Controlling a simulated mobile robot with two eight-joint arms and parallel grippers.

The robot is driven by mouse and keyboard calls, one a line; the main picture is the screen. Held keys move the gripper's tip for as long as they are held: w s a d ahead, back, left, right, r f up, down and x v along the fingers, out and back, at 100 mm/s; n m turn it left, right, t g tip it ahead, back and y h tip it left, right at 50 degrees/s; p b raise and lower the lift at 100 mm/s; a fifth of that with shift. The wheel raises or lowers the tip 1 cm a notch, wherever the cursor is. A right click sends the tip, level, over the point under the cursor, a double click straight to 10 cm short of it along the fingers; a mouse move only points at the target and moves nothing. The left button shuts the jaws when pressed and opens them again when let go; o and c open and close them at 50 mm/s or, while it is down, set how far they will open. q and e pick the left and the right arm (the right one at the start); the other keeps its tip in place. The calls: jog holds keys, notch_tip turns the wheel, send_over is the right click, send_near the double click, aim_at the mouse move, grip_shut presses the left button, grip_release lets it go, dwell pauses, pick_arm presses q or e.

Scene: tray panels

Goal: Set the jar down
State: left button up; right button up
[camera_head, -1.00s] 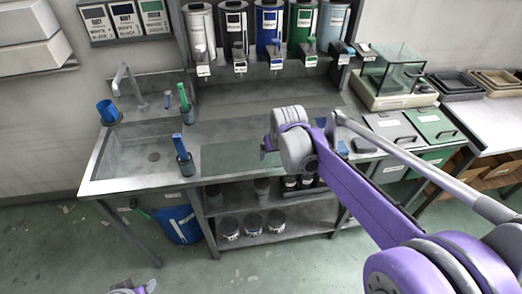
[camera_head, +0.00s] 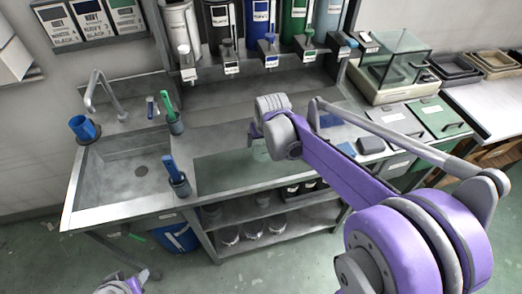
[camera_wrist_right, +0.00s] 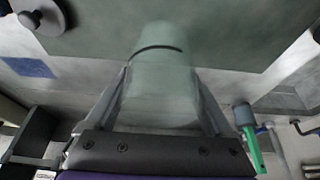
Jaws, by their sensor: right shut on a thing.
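My right gripper (camera_wrist_right: 160,100) is shut on a pale, clear jar (camera_wrist_right: 160,75), whose rounded end with a dark line near it points away from the wrist in the right wrist view. In the head view my right gripper (camera_head: 254,133) is above the bench, at the far edge of a dark green mat (camera_head: 225,170). The jar is hard to make out there, and I cannot tell whether it touches the mat. A part of my left arm (camera_head: 125,282) shows at the bottom left, low in front of the bench; its fingers cannot be made out.
Labelled dispensers (camera_head: 262,22) hang at the back. A glass-sided box (camera_head: 395,65) and lidded bins (camera_head: 440,117) are right. Mat space left of the gripper is clear.

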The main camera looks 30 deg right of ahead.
aim_at(261, 150)
jog(key=shift+w+f, duration=0.15)
jog(key=shift+f, duration=2.25)
jog(key=shift+f, duration=0.15)
jog(key=o, duration=1.4)
